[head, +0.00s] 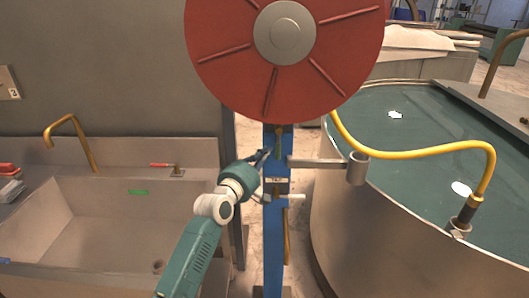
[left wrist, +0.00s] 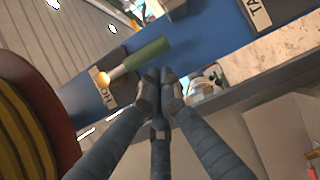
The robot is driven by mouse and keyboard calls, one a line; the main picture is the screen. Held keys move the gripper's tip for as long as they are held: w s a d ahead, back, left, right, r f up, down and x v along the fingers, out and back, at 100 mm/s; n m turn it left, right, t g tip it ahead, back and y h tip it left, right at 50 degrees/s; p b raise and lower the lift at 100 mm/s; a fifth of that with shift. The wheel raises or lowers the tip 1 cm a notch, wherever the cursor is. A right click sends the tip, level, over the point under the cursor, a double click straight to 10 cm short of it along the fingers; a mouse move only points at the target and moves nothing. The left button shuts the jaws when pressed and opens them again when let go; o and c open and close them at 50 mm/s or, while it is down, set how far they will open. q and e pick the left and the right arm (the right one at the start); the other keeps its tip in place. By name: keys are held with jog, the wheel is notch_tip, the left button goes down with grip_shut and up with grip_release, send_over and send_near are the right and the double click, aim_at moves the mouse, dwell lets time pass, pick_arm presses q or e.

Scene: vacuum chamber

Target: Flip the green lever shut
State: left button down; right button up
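The green lever (left wrist: 147,54) shows in the left wrist view, with a green grip on a metal stem that rises from a pivot at a label with partly hidden letters (left wrist: 108,97). It is on a blue post (head: 274,240); in the head view the lever (head: 279,147) is small, just under the red wheel. My left gripper (left wrist: 160,88) has its fingertips drawn together beside the lever's grip, with nothing seen between them. In the head view the left gripper (head: 267,155) is at the post's left side. I cannot tell whether it touches the lever. My right gripper is not in view.
The red wheel (head: 225,60) overhangs the post close above the gripper. A metal bracket (head: 357,168) sticks out right of the post. A sink (head: 60,225) stands to the left. A round tank (head: 350,240) with a yellow hose (head: 430,148) stands to the right.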

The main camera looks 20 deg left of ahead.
pick_arm(q)
jog(key=shift+f, duration=0.1)
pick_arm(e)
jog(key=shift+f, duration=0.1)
pick_arm(q)
jog(key=shift+d+f+n+b, duration=0.1)
jog(key=shift+d+n+b, duration=0.2)
jog(key=shift+b, duration=0.25)
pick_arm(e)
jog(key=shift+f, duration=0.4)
pick_arm(q)
jog(key=shift+w+d+f+n+t+b, duration=0.1)
jog(key=shift+d+n+t+b, duration=0.05)
jog(key=shift+n+t+b, duration=0.2)
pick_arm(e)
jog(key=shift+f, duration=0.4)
